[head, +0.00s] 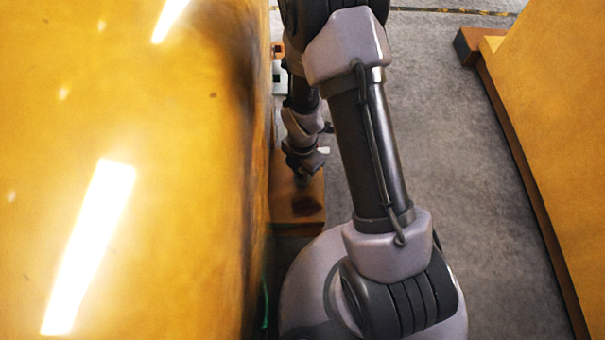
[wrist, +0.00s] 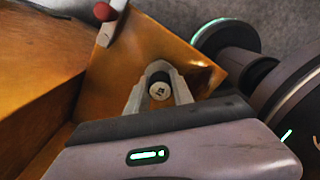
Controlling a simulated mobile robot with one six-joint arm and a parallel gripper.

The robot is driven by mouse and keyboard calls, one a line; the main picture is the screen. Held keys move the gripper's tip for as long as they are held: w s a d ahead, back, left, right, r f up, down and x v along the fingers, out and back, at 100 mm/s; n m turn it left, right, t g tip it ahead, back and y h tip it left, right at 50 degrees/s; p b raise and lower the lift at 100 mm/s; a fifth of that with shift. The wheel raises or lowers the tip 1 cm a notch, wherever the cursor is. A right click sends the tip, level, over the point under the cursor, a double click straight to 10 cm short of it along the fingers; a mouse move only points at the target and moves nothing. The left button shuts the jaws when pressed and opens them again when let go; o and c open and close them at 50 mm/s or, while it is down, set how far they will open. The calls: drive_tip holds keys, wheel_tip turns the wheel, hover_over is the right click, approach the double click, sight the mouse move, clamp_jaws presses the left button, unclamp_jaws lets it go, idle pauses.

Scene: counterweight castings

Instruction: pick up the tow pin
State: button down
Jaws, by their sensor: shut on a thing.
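The tow pin (wrist: 158,88) shows in the wrist view as a short dark cylinder with a pale, marked end, seen nearly end-on. My gripper (wrist: 160,96) is shut on it, with a pale finger on each side. The pin's lower part is hidden. It is over an orange-brown surface, and I cannot tell whether it touches that surface. In the head view my gripper (head: 302,181) is low over a brown block (head: 298,222) beside the large yellow casting; the pin cannot be made out there.
A large glossy yellow casting (head: 120,150) fills the left of the head view, close beside my arm. Another yellow casting (head: 560,110) with a brown lower edge stands at the right. Bare grey floor (head: 440,110) lies between them. A red-ended pale piece (wrist: 104,12) shows in the wrist view.

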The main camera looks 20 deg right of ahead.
wheel_tip(320, 180, up, 15)
drive_tip(key=p, duration=0.5)
drive_tip(key=s+d+p, duration=0.1)
drive_tip(key=s+d, duration=0.1)
drive_tip(key=d, duration=0.6)
drive_tip(key=s+d+p, duration=0.1)
drive_tip(key=s+d, duration=0.2)
drive_tip(key=d, duration=0.6)
drive_tip(key=shift+s+f+p, duration=0.2)
drive_tip(key=shift+s+p, duration=0.05)
drive_tip(key=shift+p, duration=0.15)
drive_tip(key=shift+d, duration=0.1)
drive_tip(key=shift+r, duration=0.1)
drive_tip(key=shift+r+p, duration=0.4)
drive_tip(key=shift+p, duration=0.05)
drive_tip(key=shift+s, duration=0.1)
